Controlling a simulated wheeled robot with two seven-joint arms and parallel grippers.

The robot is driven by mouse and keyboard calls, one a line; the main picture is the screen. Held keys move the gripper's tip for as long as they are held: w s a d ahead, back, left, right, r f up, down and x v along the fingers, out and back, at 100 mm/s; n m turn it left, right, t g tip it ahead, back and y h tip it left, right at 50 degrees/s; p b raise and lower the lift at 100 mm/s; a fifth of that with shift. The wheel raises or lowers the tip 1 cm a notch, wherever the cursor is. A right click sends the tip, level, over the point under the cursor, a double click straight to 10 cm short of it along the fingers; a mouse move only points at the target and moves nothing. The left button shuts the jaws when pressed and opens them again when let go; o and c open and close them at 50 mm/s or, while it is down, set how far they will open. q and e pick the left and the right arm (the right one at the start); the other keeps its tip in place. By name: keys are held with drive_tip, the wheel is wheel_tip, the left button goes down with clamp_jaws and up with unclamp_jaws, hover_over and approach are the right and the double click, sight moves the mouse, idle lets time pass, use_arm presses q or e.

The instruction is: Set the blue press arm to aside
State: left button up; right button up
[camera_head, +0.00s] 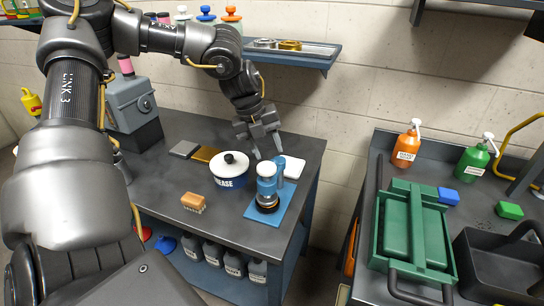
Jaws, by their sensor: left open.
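A small blue press (279,172) stands near the right end of the grey workbench, on a blue base plate (289,203). A white-topped blue cylinder (267,179) with a dark ring at its foot stands on the plate and partly hides it. I cannot clearly make out the press arm or its position. My left gripper (267,150) is open and empty, pointing down just behind and above the press. One fingertip is close to the press; I cannot tell whether they touch. My right gripper is not in view.
A white-lidded grease pot (231,171) stands left of the press, with a wooden brush (193,202) in front. A white pad (292,167) lies behind the press. A wall shelf (292,55) hangs above. A second bench (375,290) with a green tray (416,232) stands at right.

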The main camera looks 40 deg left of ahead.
sight(272, 160)
use_arm(q)
drive_tip(key=shift+x, duration=2)
drive_tip(key=shift+s, duration=0.1)
drive_tip(key=shift+c, duration=0.4)
clamp_jaws()
